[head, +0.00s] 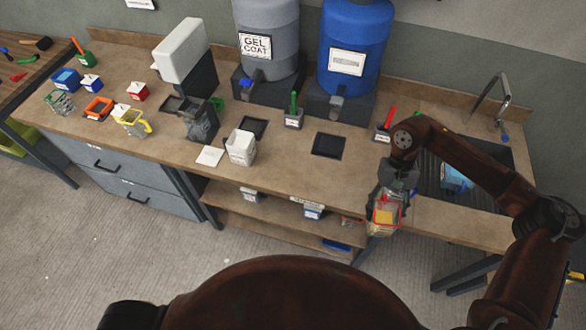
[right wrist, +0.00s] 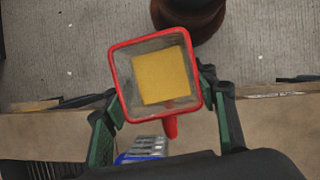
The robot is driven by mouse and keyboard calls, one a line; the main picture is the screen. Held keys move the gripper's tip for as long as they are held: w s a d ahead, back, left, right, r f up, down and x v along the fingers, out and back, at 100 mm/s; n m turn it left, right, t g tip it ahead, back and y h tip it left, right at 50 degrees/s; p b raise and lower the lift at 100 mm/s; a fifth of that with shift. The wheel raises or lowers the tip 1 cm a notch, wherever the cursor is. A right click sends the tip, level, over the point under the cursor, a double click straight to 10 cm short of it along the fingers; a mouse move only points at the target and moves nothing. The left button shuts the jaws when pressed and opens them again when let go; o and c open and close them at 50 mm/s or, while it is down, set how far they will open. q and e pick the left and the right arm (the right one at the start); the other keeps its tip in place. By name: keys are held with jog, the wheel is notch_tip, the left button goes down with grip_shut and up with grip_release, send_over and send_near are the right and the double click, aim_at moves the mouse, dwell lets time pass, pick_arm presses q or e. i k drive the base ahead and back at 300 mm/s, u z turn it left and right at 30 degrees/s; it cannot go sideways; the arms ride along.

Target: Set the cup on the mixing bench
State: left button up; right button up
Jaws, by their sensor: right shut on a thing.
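The cup (head: 384,219) is a clear square vessel with a red rim and a red handle or spout, with yellow in it. In the right wrist view the cup (right wrist: 160,80) sits between the green-padded fingers. My right gripper (head: 390,198) is shut on it and holds it at the front edge of the long brown bench (head: 290,180), left of the sink. The cup overlaps the bench edge in the head view; I cannot tell its height above it. My left gripper is not in view.
A white container (head: 240,147), a dark square pad (head: 329,145) and a green-handled pot (head: 293,117) are on the bench. Grey (head: 268,40) and blue (head: 352,50) drums stand behind. The sink (head: 465,170) is at right. Bare bench top lies around the dark pad.

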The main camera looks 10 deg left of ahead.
aim_at(295, 170)
jog(key=z, duration=2.45)
jog(key=k, duration=1.9)
jog(key=u, duration=2)
jog(key=i, duration=1.65)
